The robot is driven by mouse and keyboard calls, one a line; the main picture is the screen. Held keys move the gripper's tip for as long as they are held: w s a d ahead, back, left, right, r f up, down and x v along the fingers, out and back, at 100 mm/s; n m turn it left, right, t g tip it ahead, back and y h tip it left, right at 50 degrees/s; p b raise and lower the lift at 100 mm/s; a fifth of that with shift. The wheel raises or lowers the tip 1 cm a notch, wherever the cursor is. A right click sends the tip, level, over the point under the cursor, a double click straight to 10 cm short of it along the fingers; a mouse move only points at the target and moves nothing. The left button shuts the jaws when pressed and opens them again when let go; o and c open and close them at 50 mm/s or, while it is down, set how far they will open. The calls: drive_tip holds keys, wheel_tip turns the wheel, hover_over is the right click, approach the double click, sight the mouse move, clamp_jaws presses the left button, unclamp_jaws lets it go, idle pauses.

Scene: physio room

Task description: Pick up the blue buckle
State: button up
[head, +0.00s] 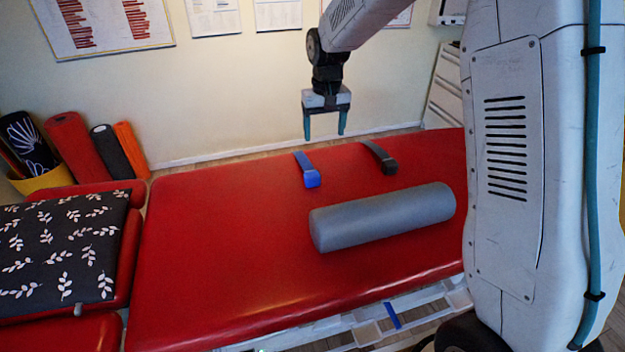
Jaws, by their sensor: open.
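The blue buckle (307,171) lies on the red treatment table (215,225), near its far edge. It looks like a short blue strap with a thicker block at its near end. My gripper (325,128) hangs above the far side of the table, pointing down, a little right of the blue buckle in the picture. Its two teal fingers are apart with nothing between them. The height of the fingertips above the table is hard to judge from this one view.
A dark grey strap-like piece (379,157) lies right of the blue buckle. A grey bolster roll (383,217) lies nearer on the table. A black leaf-patterned cushion (60,245) is at left. The table's left and front areas are clear.

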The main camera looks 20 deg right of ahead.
drive_tip(key=w+a+f, duration=0.1)
drive_tip(key=w+f, duration=0.6)
drive_tip(key=f, duration=0.4)
hover_over(312, 173)
drive_tip(key=f, duration=0.6)
drive_tip(key=shift+s+a+f, duration=0.1)
drive_tip(key=shift+s+a, duration=0.05)
drive_tip(key=shift+a, duration=0.25)
drive_tip(key=f, duration=0.5)
drive_tip(key=shift+d+f, duration=0.35)
drive_tip(key=shift+d, duration=0.05)
drive_tip(key=c, duration=1.1)
